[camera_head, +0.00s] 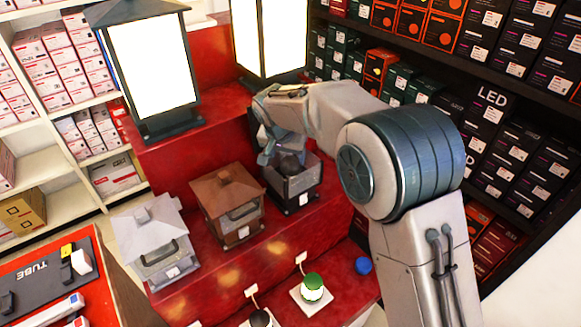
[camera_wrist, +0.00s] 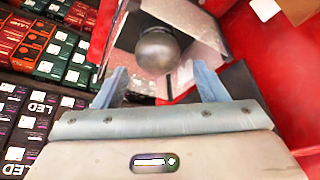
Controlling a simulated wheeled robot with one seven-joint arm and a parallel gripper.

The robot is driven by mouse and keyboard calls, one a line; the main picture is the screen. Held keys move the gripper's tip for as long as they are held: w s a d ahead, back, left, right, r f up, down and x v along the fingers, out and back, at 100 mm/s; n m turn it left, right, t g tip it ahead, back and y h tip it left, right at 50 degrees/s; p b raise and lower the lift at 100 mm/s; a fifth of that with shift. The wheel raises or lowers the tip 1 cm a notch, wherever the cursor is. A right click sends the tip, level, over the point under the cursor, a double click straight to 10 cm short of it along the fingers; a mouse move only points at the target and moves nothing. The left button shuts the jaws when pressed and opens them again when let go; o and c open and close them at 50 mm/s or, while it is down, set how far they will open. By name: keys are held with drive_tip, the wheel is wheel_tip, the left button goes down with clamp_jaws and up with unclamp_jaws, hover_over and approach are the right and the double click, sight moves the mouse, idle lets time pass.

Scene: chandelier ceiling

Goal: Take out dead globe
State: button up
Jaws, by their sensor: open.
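The dead globe (camera_wrist: 157,50) is a dark grey ball-shaped bulb seated inside an open-topped lantern (camera_wrist: 187,14) in the wrist view. In the head view the globe (camera_head: 290,165) shows as a dark dome in the dark lantern (camera_head: 294,192) on the red step. My gripper (camera_head: 268,148) is above this lantern. In the wrist view my gripper (camera_wrist: 160,82) is open, its two blue-grey fingers spread on either side, with the globe ahead between them. No contact with the globe is visible. The globe's base is hidden.
A brown lantern (camera_head: 228,205) and a grey lantern (camera_head: 151,240) stand left on the red step. Tall lit lanterns (camera_head: 150,65) stand behind. On the lower step are a green-topped globe (camera_head: 312,288) and a blue cap (camera_head: 363,266). Boxed shelves (camera_head: 480,110) flank the right.

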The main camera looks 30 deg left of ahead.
sight(290, 162)
drive_tip(key=shift+w+p+x, duration=0.2)
drive_tip(key=shift+p+x, duration=0.95)
drive_tip(key=shift+x, duration=2.3)
drive_tip(key=shift+d+r, duration=0.1)
drive_tip(key=c, duration=0.8)
